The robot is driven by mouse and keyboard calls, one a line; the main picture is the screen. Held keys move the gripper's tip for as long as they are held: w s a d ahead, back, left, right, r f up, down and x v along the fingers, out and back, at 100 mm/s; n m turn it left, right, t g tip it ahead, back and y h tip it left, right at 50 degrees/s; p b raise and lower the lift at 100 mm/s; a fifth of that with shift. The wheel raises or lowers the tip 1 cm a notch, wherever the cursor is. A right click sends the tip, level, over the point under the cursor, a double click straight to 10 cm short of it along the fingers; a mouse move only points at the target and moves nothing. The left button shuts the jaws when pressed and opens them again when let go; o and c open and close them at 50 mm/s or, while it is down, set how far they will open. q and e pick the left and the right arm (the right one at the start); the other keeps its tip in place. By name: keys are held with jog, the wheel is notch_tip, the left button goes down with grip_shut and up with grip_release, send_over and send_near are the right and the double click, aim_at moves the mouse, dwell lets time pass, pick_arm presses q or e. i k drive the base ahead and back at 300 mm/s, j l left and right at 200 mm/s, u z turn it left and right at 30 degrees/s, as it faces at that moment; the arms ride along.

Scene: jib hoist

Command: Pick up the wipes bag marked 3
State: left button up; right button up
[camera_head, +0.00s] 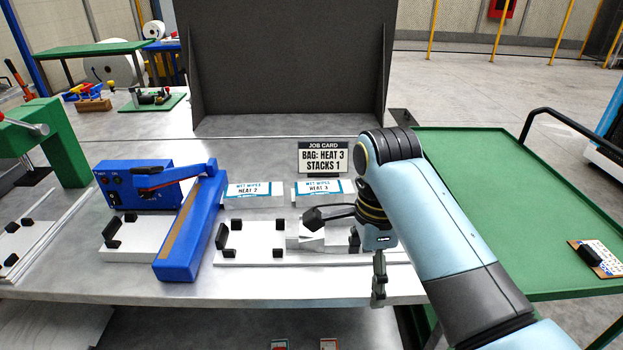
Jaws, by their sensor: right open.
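A white block-like pack (322,190) with a blue-edged label reading "WET WIPES HEAT 3" lies on the grey metal table (130,285), below the job card. A similar pack (252,191) reading "HEAT 2" lies to its left. The job card (323,158) reads "BAG: HEAT 3 STACKS 1". My right gripper (379,292) points down near the table's front edge, to the right of and nearer than the HEAT 3 pack. It is open, with nothing seen in it. My arm is close beside that pack's right end. My left gripper is out of view.
A blue sealer (190,235) stands at the left. White fixtures with black stops (250,250) lie in front of the packs, partly behind my right gripper. A dark panel (280,60) rises behind. A green table (480,180) at right is mostly clear, with a clipboard (600,260).

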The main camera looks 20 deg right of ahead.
aim_at(310, 193)
jog(key=i, duration=1.15)
